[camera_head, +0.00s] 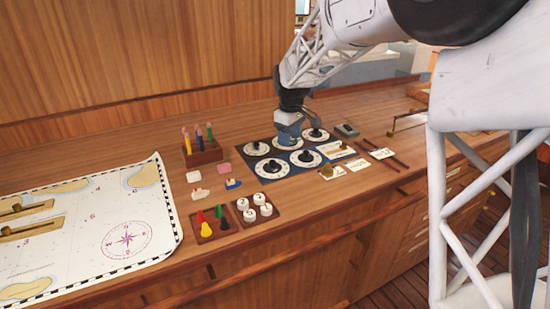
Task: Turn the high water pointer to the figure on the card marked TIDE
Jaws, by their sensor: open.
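A dark blue panel (288,173) lies on the wooden counter and carries several round white dials with black knobs or pointers. Dials show at the back left (257,148), back right (315,135), front left (271,168) and front right (305,158). My gripper (287,138) is open and points down over the back middle dial, hiding much of it; I cannot tell whether it touches the knob. Small white cards lie to the right, among them one card (382,153) and another (357,164). Their print and the dial labels are too small to read, so I cannot pick out TIDE or the high water pointer.
A brass object (326,172) sits by the cards near the panel. A peg rack (203,158), a tray of coloured pieces (201,238) and a tray of white round pieces (243,222) stand left. A sea chart (90,240) covers the far left. Dark rods lie right.

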